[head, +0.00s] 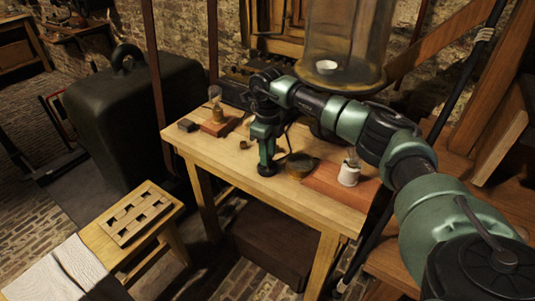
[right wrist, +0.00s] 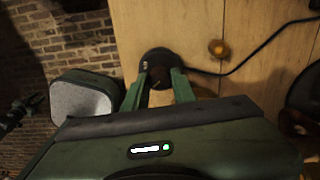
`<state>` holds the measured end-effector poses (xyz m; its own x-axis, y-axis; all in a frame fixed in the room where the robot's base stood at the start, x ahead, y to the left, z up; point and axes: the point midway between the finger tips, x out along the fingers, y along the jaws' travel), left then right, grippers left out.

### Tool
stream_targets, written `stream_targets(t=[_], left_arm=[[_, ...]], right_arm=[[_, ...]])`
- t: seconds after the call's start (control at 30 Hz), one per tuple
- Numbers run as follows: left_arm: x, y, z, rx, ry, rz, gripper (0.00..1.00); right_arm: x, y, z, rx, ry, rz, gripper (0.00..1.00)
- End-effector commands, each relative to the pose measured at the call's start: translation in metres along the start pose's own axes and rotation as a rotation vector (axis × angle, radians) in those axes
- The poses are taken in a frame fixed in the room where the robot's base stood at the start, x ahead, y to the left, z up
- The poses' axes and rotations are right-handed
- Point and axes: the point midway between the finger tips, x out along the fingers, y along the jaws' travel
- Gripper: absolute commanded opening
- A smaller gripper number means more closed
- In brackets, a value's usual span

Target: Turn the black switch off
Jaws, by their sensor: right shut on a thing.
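The black switch (head: 267,171) is a small round dark piece near the front edge of the wooden table (head: 232,170). It also shows in the right wrist view (right wrist: 157,57), with a black cable leading off to the right. My right gripper (head: 267,157) points down over the switch from above. In the right wrist view its two green fingers (right wrist: 160,76) are shut on the switch, one on each side. The switch's on or off position is hidden. My left gripper is in neither view.
A large glass vessel (head: 345,35) stands behind.

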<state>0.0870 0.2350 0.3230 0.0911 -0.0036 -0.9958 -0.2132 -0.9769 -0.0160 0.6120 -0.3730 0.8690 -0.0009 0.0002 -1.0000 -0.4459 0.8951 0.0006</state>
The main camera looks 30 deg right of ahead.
Motion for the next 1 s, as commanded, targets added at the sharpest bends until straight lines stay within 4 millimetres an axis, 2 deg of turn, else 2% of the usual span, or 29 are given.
stream_targets(t=[0.33,0.9,0.93,1.0], left_arm=[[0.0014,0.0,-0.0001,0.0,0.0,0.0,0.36],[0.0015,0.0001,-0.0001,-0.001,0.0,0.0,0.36],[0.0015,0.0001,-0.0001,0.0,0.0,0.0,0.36],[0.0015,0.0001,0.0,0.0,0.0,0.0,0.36]], right_arm=[[-0.0004,-0.0003,0.0002,-0.145,-0.001,-0.001,0.0],[-0.0005,-0.0005,0.0001,-0.172,-0.001,-0.001,0.0],[-0.0005,-0.0005,0.0001,-0.172,-0.001,-0.001,0.34],[-0.0005,-0.0004,0.0001,-0.172,-0.001,-0.001,0.48]])
